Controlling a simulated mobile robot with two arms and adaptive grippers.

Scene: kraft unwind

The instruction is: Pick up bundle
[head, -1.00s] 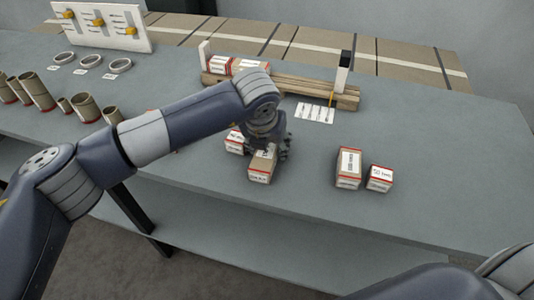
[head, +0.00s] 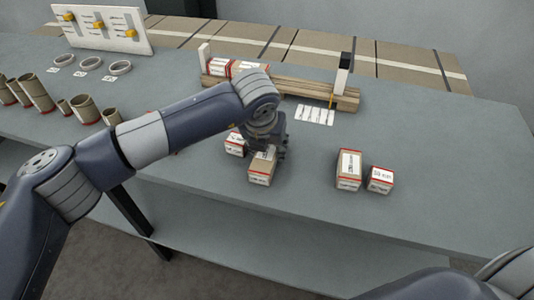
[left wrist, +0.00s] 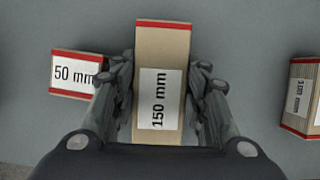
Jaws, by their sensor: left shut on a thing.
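The bundle is a tan box with red end bands and a "150 mm" label (left wrist: 160,98), and it appears to rest on the grey table near its front edge. It also shows in the head view (head: 261,172). My left gripper (head: 268,152) is over it from above, shut on it, with one finger at each long side in the left wrist view (left wrist: 160,100). A smaller "50 mm" box (left wrist: 76,73) is close to the left finger; it shows in the head view (head: 235,146), partly hidden by my gripper. My right gripper is out of view.
A tall box (head: 348,170) and a small box (head: 380,181) stand to the right. Behind are a wooden rack (head: 290,88) with boxes and a label card (head: 315,114). Cardboard tubes (head: 85,108) and rings (head: 120,67) are at left. The table's right side is clear.

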